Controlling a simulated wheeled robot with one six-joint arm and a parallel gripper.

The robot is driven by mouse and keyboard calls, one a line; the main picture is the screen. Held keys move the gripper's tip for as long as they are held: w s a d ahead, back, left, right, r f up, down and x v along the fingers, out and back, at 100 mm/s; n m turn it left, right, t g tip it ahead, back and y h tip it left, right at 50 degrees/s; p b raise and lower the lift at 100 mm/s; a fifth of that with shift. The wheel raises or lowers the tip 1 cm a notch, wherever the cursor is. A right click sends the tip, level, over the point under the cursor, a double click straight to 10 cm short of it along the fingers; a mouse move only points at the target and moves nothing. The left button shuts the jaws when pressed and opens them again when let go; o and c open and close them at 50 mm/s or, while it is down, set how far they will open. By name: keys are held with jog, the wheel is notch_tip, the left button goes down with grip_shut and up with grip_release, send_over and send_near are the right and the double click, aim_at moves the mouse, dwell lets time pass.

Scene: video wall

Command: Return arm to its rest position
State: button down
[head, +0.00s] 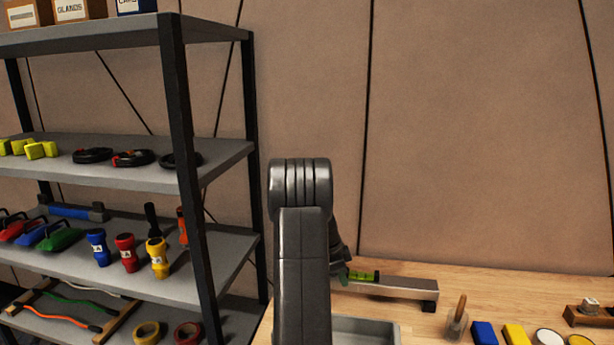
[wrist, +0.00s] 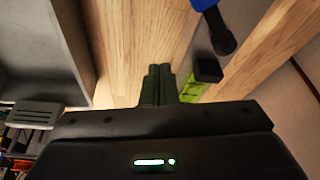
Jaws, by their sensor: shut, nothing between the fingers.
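My arm (head: 303,250) stands upright in the middle of the head view, folded at a rounded dark joint near the top. My gripper's two dark fingers (wrist: 158,84) show in the wrist view. They lie side by side, shut, with nothing between them, over the wooden bench top (wrist: 145,40).
A grey tray (head: 393,335) sits on the bench beside my arm, with a silver level (head: 400,288) behind it. A shelf rack (head: 190,180) with tools stands left. A brush (head: 457,318) and coloured blocks (head: 484,333) lie right. A blue-black item (wrist: 215,25) is near the fingers.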

jog(key=shift+w+d+n+t+p, duration=0.15)
jog(key=shift+d+n+t+p, duration=0.25)
jog(key=shift+n+p, duration=0.35)
jog(key=shift+f+b, duration=0.1)
jog(key=shift+b, duration=0.25)
